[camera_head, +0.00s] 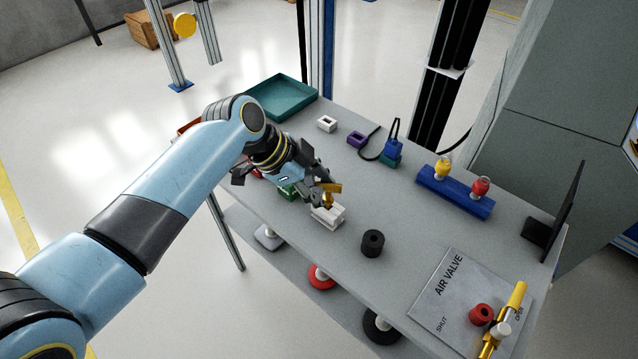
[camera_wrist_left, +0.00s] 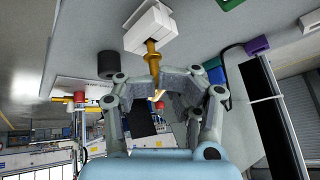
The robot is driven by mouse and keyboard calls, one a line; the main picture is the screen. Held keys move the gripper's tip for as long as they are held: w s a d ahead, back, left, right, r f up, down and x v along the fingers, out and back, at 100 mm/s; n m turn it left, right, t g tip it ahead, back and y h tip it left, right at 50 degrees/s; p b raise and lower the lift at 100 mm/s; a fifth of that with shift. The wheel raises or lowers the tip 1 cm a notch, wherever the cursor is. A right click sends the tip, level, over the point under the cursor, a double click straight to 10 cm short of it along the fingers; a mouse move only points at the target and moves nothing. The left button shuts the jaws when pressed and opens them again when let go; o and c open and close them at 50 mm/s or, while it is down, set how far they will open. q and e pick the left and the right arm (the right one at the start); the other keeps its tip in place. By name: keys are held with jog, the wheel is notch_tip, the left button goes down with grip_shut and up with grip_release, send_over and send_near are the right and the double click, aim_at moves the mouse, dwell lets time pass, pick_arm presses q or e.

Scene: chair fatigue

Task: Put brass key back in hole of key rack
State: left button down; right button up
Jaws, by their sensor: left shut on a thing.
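My left gripper (camera_head: 325,183) is shut on the brass key (camera_head: 328,197), at the front-left part of the grey table. A white block (camera_head: 328,216) lies right under the key and may be the key rack. In the left wrist view the brass key (camera_wrist_left: 153,58) runs from between the fingers (camera_wrist_left: 160,84) to the white block (camera_wrist_left: 150,27). Its far end meets the block's face. I cannot tell whether it sits in a hole or only touches, and the block's hole is hidden. My right gripper is not in view.
A black cylinder (camera_head: 372,243) stands right of the white block. A green block (camera_head: 287,191) is close by the gripper. Farther back are a white block with an opening (camera_head: 327,124), a purple block (camera_head: 356,139) and a blue stand (camera_head: 455,192). The valve plate (camera_head: 440,300) lies front right.

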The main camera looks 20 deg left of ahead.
pick_arm(q)
jog(key=shift+f+b, duration=0.7)
jog(key=shift+f, duration=0.3)
jog(key=c, duration=0.6)
grip_release()
jog(key=shift+r, duration=0.1)
jog(key=v, duration=1.2)
